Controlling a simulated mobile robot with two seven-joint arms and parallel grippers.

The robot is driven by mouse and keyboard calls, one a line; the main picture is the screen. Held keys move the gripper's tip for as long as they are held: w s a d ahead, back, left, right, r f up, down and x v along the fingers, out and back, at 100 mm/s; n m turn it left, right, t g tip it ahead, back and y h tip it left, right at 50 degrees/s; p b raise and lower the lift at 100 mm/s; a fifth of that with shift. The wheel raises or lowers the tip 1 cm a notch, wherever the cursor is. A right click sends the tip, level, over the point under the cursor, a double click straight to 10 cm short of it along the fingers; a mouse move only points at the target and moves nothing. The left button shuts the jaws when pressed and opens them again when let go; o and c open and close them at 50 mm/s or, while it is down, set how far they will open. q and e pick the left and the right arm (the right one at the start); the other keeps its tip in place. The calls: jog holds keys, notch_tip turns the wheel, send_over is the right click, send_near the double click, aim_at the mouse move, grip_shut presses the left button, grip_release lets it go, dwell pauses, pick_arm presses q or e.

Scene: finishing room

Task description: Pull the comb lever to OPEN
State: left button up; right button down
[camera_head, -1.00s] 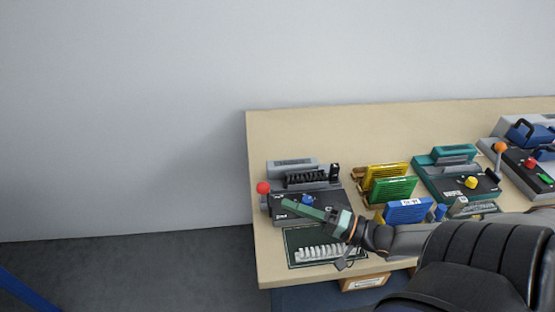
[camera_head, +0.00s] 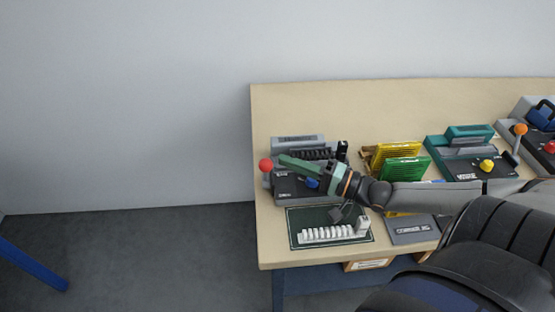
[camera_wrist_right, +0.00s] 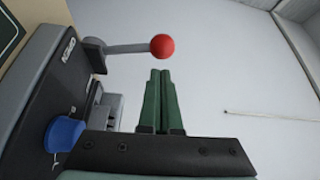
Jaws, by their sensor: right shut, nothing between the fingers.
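The comb lever is a grey rod (camera_wrist_right: 128,48) with a red ball (camera_head: 265,165) on its end, at the left side of a grey and black binding machine (camera_head: 292,188). The red ball also shows in the right wrist view (camera_wrist_right: 162,46), just beyond my fingertips. My right gripper (camera_head: 282,158) has green fingers and reaches in from the right, over the machine. Its fingers (camera_wrist_right: 160,72) are shut with nothing between them, and the tips appear close to the ball but apart from it. A blue knob (camera_wrist_right: 64,134) is on the machine. My left gripper is out of view.
A dark mat (camera_head: 297,215) with a white comb strip (camera_head: 335,233) lies in front of the machine. Yellow (camera_head: 395,151) and green (camera_head: 405,169) racks and a teal machine (camera_head: 470,133) stand to the right. Left of the table is open floor.

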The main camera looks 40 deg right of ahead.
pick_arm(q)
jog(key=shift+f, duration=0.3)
pick_arm(e)
jog(key=shift+x, duration=1.7)
jog(key=shift+s+a+f, duration=0.1)
jog(key=shift+s, duration=0.1)
jog(key=shift+s+a+n, duration=0.1)
jog(key=shift+s+n, duration=0.05)
jog(key=shift+n, duration=0.25)
jog(key=shift+s+a+y, duration=0.25)
jog(key=shift+s+y, duration=0.05)
jog(key=shift+s, duration=0.15)
jog(key=shift+w+f, duration=0.1)
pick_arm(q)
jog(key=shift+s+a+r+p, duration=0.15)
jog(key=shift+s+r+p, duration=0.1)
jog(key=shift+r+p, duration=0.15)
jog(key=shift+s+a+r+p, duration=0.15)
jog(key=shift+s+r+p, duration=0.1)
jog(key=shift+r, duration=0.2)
pick_arm(e)
jog(key=v, duration=0.7)
jog(key=shift+s, duration=0.2)
jog(key=shift+f, duration=0.1)
